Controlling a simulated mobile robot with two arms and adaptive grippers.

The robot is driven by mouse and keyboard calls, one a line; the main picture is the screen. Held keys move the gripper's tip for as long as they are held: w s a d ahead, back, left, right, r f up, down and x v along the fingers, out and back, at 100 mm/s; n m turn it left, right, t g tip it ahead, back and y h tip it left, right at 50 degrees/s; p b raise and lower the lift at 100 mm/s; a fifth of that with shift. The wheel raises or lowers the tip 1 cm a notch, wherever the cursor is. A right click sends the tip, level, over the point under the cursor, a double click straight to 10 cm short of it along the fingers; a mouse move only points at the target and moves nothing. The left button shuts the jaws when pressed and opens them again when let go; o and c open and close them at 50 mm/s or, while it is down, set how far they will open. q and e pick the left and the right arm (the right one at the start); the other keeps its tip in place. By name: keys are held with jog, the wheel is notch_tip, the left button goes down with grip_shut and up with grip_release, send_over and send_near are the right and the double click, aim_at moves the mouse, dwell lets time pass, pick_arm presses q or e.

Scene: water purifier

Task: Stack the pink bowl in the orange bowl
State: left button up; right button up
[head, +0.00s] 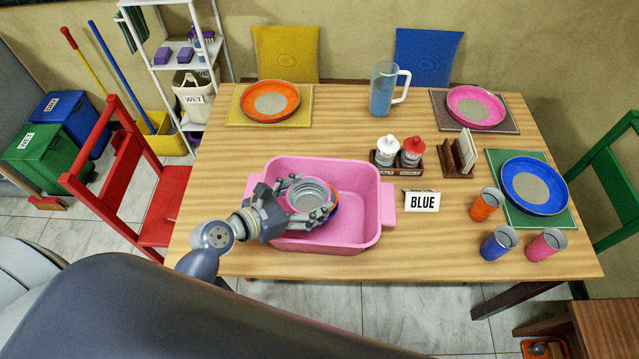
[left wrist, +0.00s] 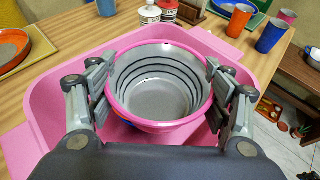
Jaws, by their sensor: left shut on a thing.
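The pink bowl (head: 309,195), grey inside with dark rings, is over the left part of the pink tub. It also shows in the left wrist view (left wrist: 160,95). My left gripper (head: 304,198) is shut on it, with its fingers on opposite sides of the rim. The bowl looks upright. An orange edge, likely the orange bowl (head: 334,191), and blue below it show just under the pink bowl, mostly hidden. I cannot tell whether the pink bowl rests inside the orange one or is held just above it. My right gripper is not in view.
The pink tub (head: 362,185) stands mid-table, its right half empty. A BLUE sign (head: 422,201), a shaker caddy (head: 399,158) and several cups are to its right. Plates on mats and a blue jug (head: 384,92) stand farther out. A red chair (head: 140,180) is at left.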

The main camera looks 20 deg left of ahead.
aim_at(311, 183)
pick_arm(q)
jog(key=w, duration=0.6)
jog(key=shift+d+f+p, duration=0.2)
jog(key=shift+d+p, duration=0.1)
jog(key=shift+d, duration=0.1)
jog(key=shift+w+f, duration=0.1)
jog(key=shift+f, duration=0.15)
notch_tip(311, 183, down, 2)
jog(key=shift+f, duration=0.6)
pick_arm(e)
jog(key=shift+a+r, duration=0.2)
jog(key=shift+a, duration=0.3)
pick_arm(q)
jog(key=shift+b, duration=0.35)
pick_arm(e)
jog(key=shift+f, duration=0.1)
pick_arm(q)
jog(key=shift+f, duration=0.55)
jog(key=o, duration=1.1)
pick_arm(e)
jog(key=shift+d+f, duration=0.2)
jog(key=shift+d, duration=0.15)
